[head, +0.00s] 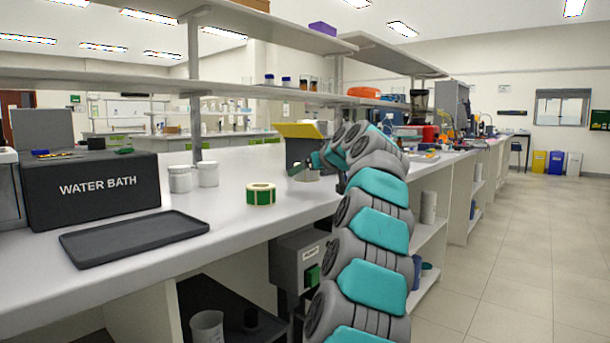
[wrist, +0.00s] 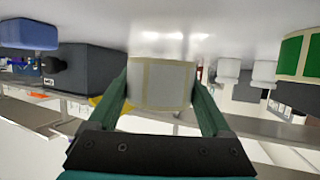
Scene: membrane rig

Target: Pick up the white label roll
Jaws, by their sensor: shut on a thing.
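The white label roll (wrist: 160,83) sits between the two green fingers of my gripper (wrist: 165,100) in the wrist view, where the scene appears upside down. The fingers are shut on its sides. In the head view my gripper (head: 306,168) is over the bench, and the roll (head: 306,176) is mostly hidden behind it. I cannot tell whether the roll touches the bench top. A green label roll (head: 261,194) stands apart to the left, nearer the front edge; it also shows at the right of the wrist view (wrist: 300,55).
The bench (head: 235,170) also holds a black tray (head: 134,236), a water bath (head: 95,190) and two white jars (head: 180,179) (head: 208,174). A dark box with a yellow top (head: 298,131) stands just behind my gripper. A shelf (head: 250,92) runs above.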

